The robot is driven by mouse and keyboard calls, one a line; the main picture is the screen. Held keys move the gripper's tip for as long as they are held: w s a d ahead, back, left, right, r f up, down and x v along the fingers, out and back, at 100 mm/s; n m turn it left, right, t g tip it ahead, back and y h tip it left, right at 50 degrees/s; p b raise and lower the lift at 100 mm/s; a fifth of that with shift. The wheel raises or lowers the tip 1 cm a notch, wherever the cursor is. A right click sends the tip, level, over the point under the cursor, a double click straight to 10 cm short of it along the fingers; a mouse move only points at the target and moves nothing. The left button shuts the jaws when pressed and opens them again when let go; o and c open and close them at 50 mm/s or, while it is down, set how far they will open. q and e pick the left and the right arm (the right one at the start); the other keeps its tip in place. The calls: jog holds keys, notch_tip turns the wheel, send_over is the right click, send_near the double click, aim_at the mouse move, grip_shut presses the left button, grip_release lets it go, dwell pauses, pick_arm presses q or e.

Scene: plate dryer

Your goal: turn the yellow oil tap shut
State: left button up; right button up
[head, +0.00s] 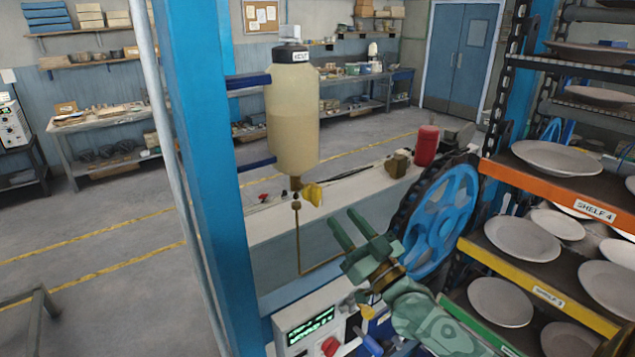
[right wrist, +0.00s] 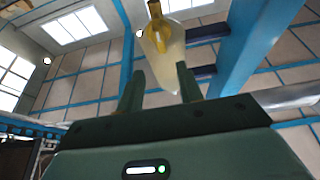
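The yellow oil tap (head: 313,194) sits below a bottle of pale yellow oil (head: 293,120) in the head view. It also shows in the right wrist view (right wrist: 156,25), above and beyond the fingers, in front of the bottle (right wrist: 168,58). My green right gripper (head: 345,217) is open and empty, below and to the right of the tap and apart from it. Its two fingers stand apart in the right wrist view (right wrist: 159,78). My left gripper is not in view.
A blue post (head: 205,150) stands left of the bottle, with brackets reaching to it. A thin brown pipe (head: 298,245) runs down below the tap. A blue wheel (head: 440,220) and a rack of plates (head: 560,180) are at the right. A control box (head: 308,325) stands below.

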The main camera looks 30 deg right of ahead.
aim_at(319, 192)
jog(key=p+x, duration=0.1)
jog(key=x, duration=0.8)
jog(key=shift+w+a+p, duration=0.15)
jog(key=shift+a+p, duration=0.05)
jog(key=shift+p, duration=0.1)
jog(key=shift+w, duration=0.3)
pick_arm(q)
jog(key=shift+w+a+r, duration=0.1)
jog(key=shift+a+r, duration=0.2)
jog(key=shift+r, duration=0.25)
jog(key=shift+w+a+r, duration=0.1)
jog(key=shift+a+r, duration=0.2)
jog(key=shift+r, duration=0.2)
pick_arm(e)
jog(key=shift+w+a+r, duration=0.15)
jog(key=shift+w, duration=0.15)
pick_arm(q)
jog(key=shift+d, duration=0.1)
pick_arm(e)
jog(key=shift+s, duration=0.15)
grip_shut()
